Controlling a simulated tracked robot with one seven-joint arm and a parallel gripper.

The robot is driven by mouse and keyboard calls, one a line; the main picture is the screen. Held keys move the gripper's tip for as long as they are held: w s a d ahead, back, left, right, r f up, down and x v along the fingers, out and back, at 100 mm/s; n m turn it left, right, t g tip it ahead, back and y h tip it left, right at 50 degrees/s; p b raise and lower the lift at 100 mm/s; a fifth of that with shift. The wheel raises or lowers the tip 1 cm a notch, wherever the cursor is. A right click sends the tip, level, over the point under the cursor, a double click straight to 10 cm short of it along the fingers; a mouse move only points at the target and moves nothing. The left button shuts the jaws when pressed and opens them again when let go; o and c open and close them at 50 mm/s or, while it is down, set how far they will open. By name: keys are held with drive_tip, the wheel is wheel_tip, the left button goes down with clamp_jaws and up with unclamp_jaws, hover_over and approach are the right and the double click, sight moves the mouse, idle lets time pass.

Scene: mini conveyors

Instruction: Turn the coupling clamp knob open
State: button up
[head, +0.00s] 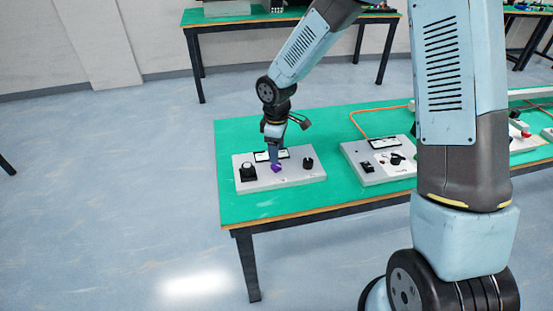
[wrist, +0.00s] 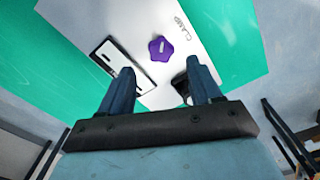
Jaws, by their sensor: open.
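The purple clamp knob (head: 276,168) sits near the middle of a grey control panel (head: 306,176) on the green table. In the wrist view the knob (wrist: 161,48) is star-shaped with a pale mark on its top, and the word CLAMP is printed on the panel beside it. My gripper (wrist: 159,82) is open, with its two blue fingers apart and nothing between them. The fingertips lie just short of the knob in the wrist view, the knob between their lines. In the head view my gripper (head: 272,152) is just above the panel, beside the knob; contact cannot be told.
The panel also carries a black knob (head: 248,172) at left, another black control (head: 308,163) at right and a display (wrist: 112,58). A second panel (head: 368,174) with an orange cable stands to the right. The green table (head: 245,208) is bare in front of the panel.

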wheel_tip(320, 180, up, 8)
drive_tip(key=shift+f, duration=0.15)
idle(0.3)
drive_tip(key=s+d+r+m+t+h, duration=0.1)
drive_tip(key=s+d+r+m, duration=0.25)
drive_tip(key=d+r, duration=0.45)
drive_tip(key=s+d+r+m+t, duration=0.2)
drive_tip(key=s+d+r+m, duration=0.15)
drive_tip(key=d+r, duration=0.4)
drive_tip(key=s+d+r+m+t, duration=0.1)
drive_tip(key=s+d+r+m, duration=0.2)
drive_tip(key=s+d, duration=0.3)
drive_tip(key=s+d+r+m+t+y, duration=0.1)
drive_tip(key=s+d+r+m, duration=0.3)
drive_tip(key=s, duration=0.5)
drive_tip(key=shift+s+d+r+m+t, duration=0.25)
drive_tip(key=shift+s+d+m+t, duration=0.1)
drive_tip(key=shift+d+m, duration=0.75)
